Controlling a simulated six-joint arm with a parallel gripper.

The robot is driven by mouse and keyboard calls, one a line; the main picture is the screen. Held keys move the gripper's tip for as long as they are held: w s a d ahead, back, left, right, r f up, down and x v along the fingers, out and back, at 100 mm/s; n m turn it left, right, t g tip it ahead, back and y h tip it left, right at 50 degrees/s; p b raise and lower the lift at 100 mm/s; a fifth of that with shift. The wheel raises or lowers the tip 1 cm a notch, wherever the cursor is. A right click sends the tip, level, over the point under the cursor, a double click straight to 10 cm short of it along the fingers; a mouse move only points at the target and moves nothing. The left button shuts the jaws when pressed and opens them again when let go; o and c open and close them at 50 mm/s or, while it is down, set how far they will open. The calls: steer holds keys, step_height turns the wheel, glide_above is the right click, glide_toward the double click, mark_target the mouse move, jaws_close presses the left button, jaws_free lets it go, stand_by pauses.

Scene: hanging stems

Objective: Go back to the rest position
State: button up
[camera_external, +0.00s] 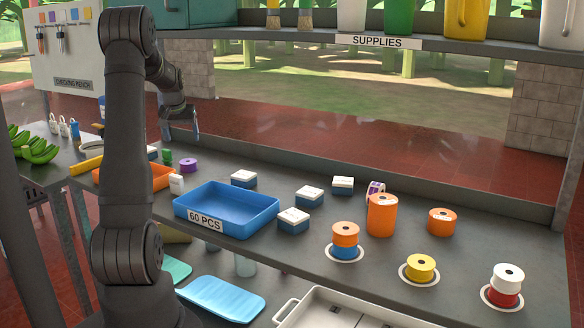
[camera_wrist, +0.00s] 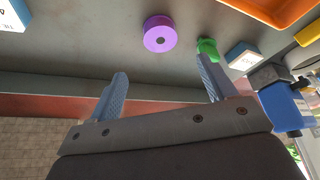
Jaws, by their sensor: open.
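My gripper (camera_external: 187,123) is up in the air over the back edge of the bench, left of the picture's middle in the external view. In the wrist view its two fingers (camera_wrist: 166,90) are spread wide with nothing between them. My arm rises at the left of the external view and bends over toward the back. A purple spool (camera_wrist: 160,34) and a small green item (camera_wrist: 208,48) lie on the bench beyond the fingers. The green item overlaps the right fingertip in the picture; I cannot tell whether they touch.
A blue tray (camera_external: 239,229) marked 60 PCS and an orange tray (camera_external: 158,181) stand on the bench (camera_external: 330,250). Several blue-white boxes and coloured spools lie to the right. A supplies shelf (camera_external: 300,33) runs along the back above. Green bananas (camera_external: 38,152) lie far left.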

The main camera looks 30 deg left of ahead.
mark_target(188, 162)
steer(key=x, duration=1.1)
steer(key=shift+f, duration=0.4)
step_height(188, 162, up, 2)
steer(key=shift+r, duration=0.1)
steer(key=shift+w+r, duration=0.1)
steer(key=shift+r, duration=0.75)
